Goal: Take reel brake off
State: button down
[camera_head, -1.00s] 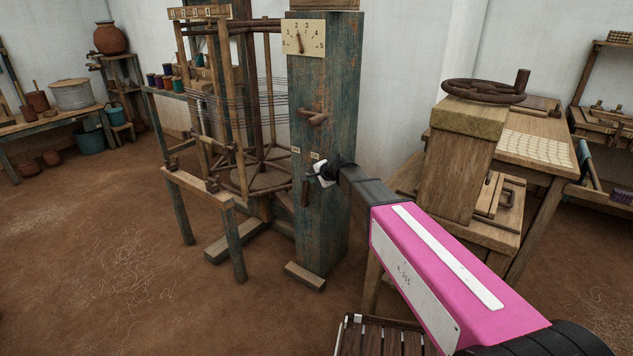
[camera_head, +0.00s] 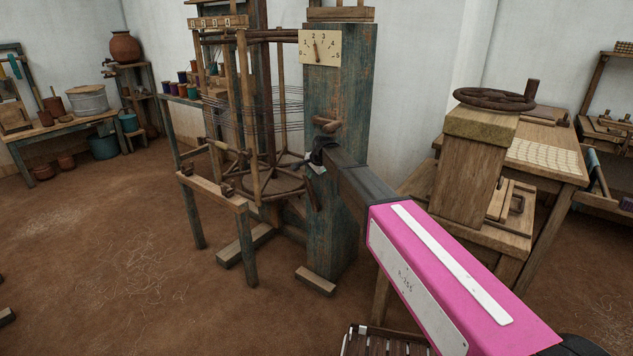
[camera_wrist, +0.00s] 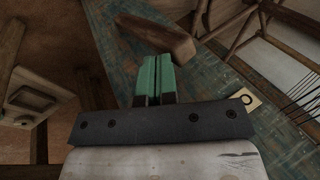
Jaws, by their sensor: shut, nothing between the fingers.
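A pale label marked with a ring (camera_wrist: 247,98) sits on the post at right. The reel (camera_head: 270,180) stands left of the post.
A short wooden handle (camera_head: 326,125) sticks out of the post above my gripper, below a numbered dial (camera_head: 320,48). A wooden stand with a dark wheel (camera_head: 494,98) is at right. The floor at left is mostly clear.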

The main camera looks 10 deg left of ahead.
jog(key=shift+w+a+h, duration=0.2)
jog(key=shift+w+a, duration=0.05)
jog(key=shift+a, duration=0.3)
jog(key=shift+w+a+h, duration=0.2)
jog(key=shift+w+a, duration=0.05)
jog(key=shift+a, duration=0.25)
jog(key=shift+w+a+f, duration=0.1)
jog(key=shift+w+a, duration=0.2)
jog(key=shift+a, duration=0.7)
jog(key=shift+s+d+r, duration=0.25)
jog(key=shift+r, duration=0.3)
jog(key=s+d, duration=0.8)
jog(key=d, duration=0.1)
jog(key=shift+s, duration=0.3)
jog(key=shift+d, duration=0.1)
